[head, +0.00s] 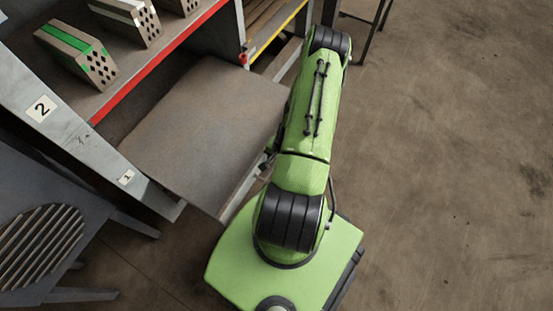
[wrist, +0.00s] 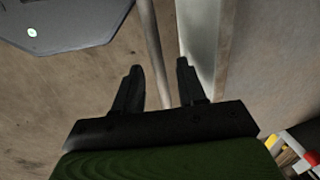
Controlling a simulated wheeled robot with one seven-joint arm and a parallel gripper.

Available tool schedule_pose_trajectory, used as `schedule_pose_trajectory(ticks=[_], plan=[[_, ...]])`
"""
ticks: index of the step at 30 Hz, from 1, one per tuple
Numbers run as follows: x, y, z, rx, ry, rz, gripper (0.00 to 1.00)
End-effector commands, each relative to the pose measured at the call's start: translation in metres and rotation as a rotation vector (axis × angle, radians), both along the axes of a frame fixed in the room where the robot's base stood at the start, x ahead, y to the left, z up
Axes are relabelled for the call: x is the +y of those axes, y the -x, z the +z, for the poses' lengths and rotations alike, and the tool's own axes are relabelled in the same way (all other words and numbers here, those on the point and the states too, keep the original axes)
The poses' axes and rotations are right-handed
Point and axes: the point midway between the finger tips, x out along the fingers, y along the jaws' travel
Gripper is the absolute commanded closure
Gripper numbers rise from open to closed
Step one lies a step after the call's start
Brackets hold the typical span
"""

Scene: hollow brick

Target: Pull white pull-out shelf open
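The white pull-out shelf (head: 205,130) sticks out of the lower part of the rack in the head view, with a flat grey-brown top and a pale front edge. In the wrist view its pale edge (wrist: 220,45) runs down the right side. A thin light bar (wrist: 152,45), seemingly its handle, runs alongside that edge. My gripper (wrist: 159,68) is open, with one dark finger on each side of the bar in the picture. I cannot tell whether either finger touches it. In the head view my green arm hides the gripper beside the shelf's front edge.
The rack shelf above (head: 120,85), with a red edge, holds several hollow bricks (head: 85,55). A grey post with number labels (head: 75,125) stands left. A dark slatted object (head: 40,245) is at lower left. The concrete floor (head: 450,170) on the right is clear.

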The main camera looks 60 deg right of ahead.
Motion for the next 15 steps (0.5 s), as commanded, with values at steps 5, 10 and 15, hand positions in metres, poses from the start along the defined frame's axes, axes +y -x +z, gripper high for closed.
schedule_pose_trajectory(ticks=[5, 10, 15], plan=[[0.000, 0.000, 0.000, 0.000, -0.001, 0.000, 0.60], [0.000, 0.002, 0.012, -0.001, 0.001, 0.001, 0.60], [-0.002, 0.010, 0.058, 0.000, 0.003, 0.000, 0.60]])
